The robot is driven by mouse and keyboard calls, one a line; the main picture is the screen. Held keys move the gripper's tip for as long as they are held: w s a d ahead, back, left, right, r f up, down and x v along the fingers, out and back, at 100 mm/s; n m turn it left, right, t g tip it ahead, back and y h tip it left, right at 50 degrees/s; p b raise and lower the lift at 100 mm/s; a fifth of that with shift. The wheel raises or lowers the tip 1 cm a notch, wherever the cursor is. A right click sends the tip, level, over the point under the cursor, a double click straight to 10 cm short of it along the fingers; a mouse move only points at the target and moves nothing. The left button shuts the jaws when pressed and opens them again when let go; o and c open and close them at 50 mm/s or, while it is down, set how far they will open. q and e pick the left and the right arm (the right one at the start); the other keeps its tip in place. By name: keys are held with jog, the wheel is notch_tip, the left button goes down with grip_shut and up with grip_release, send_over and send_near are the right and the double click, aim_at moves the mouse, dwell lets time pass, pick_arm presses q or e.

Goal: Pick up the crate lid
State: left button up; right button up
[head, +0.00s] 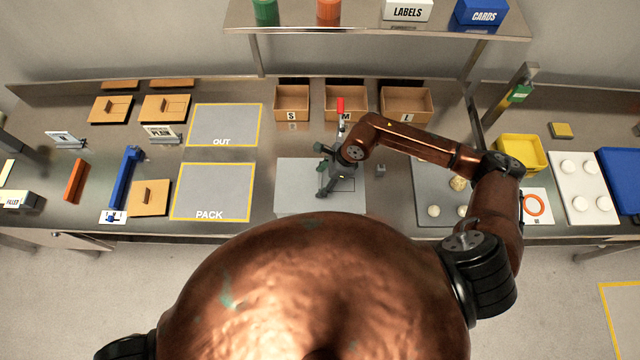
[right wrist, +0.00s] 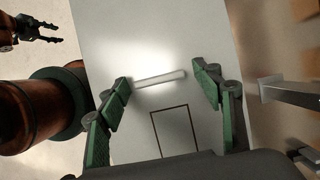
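Flat brown wooden lids with raised handles lie on the left of the bench in the head view: one beside the PACK area (head: 150,198) and two farther back, the left one (head: 110,109) and the right one (head: 165,108). My right gripper (head: 325,172) is over a light grey plate (head: 290,185), well to the right of these lids. In the right wrist view its fingers (right wrist: 168,80) are apart, with a pale bar-like shape (right wrist: 158,79) between them; I cannot tell whether it is solid or a reflection. My left gripper (right wrist: 40,28) shows small there, its fingers apart.
Open crates S (head: 292,103), M (head: 346,103) and L (head: 406,104) stand at the back. A red-handled upright (head: 340,106) rises behind the plate. The taped PACK (head: 212,190) and OUT (head: 224,125) areas are empty. A blue rail (head: 126,176) stands by the near lid.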

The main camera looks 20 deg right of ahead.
jog(key=c, duration=1.2)
jog(key=shift+r, duration=0.1)
